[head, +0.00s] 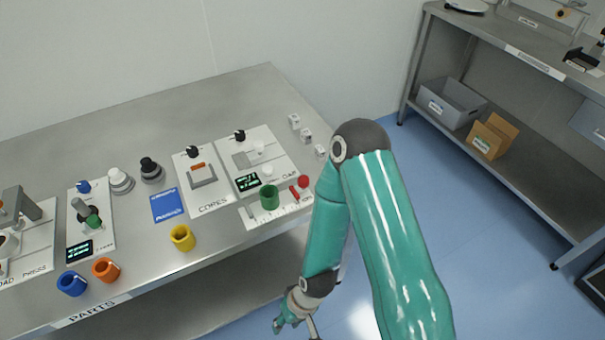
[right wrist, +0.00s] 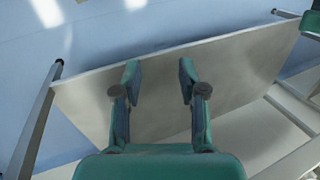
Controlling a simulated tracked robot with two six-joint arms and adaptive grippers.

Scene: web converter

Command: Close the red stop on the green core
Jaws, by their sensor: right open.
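The green core (head: 269,196) stands upright on a white marked strip (head: 255,219) at the front right of the table in the head view. A thin red piece (head: 294,192) stands on the strip to the right of the core, with a gap between them. A round red knob (head: 303,181) is just beyond it; I cannot tell which part is the stop. My right gripper (head: 287,323) hangs low in front of the table, well away from the core. In the right wrist view my right gripper (right wrist: 159,82) is open and empty. My left gripper is out of view.
On the table (head: 240,95) are a yellow ring (head: 181,237), an orange ring (head: 106,269), a blue ring (head: 72,283), a blue card (head: 167,204) and the cores station (head: 203,178). A grey panel (right wrist: 225,75) lies beyond my right fingers. A shelf unit (head: 520,95) stands at right.

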